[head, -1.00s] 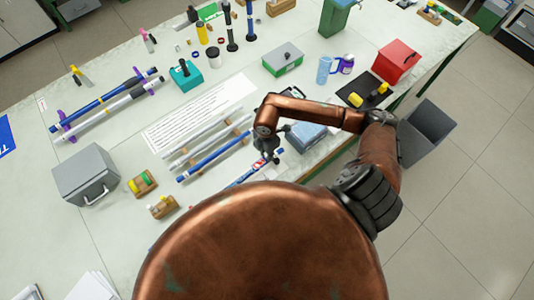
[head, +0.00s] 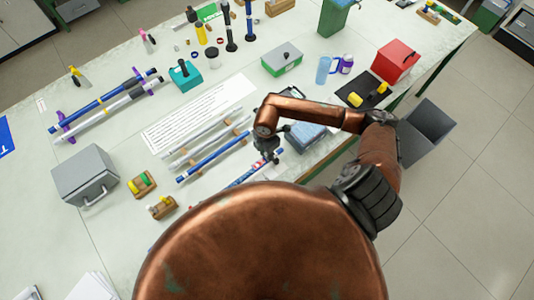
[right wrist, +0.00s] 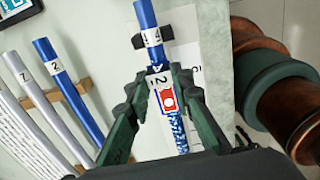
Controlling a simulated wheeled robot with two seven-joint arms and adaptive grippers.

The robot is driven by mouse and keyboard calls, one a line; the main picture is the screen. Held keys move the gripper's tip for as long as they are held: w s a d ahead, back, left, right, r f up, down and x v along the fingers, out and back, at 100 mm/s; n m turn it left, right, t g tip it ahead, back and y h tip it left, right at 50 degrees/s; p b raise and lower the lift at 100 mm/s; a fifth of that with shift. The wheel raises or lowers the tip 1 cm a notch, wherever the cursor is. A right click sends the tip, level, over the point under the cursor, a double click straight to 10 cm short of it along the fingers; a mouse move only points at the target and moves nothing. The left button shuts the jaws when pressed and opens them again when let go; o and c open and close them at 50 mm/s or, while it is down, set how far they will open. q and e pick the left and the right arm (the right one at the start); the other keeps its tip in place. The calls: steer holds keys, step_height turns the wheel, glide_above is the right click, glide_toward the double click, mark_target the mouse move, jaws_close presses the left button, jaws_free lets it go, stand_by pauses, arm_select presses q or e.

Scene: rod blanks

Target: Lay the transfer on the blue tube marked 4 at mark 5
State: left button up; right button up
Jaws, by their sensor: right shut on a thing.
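The blue tube (right wrist: 147,14) with a white band marked 4 runs down the middle of the right wrist view, and its lower part is speckled blue and white. A white, red and blue transfer (right wrist: 168,99) with a dark character at its upper end lies along the tube, between my fingers. My right gripper (right wrist: 157,74) is shut on the transfer, at or very near the tube's surface; I cannot tell if it touches. In the head view the right gripper (head: 267,157) hangs over the tube (head: 240,181) near the table's front edge. Mark 5 cannot be made out. My left gripper is out of view.
A rack with a blue tube marked 2 (right wrist: 68,90) and silver tubes (right wrist: 38,92) stands left of the gripper. A blue box (head: 306,136) lies close right of the gripper. A grey box (head: 86,176) and small wooden holders (head: 143,184) stand further left.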

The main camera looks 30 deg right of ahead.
steer(key=shift+f, duration=0.5)
stand_by(1.1)
steer(key=shift+r+p, duration=2.45)
steer(key=shift+r, duration=1.1)
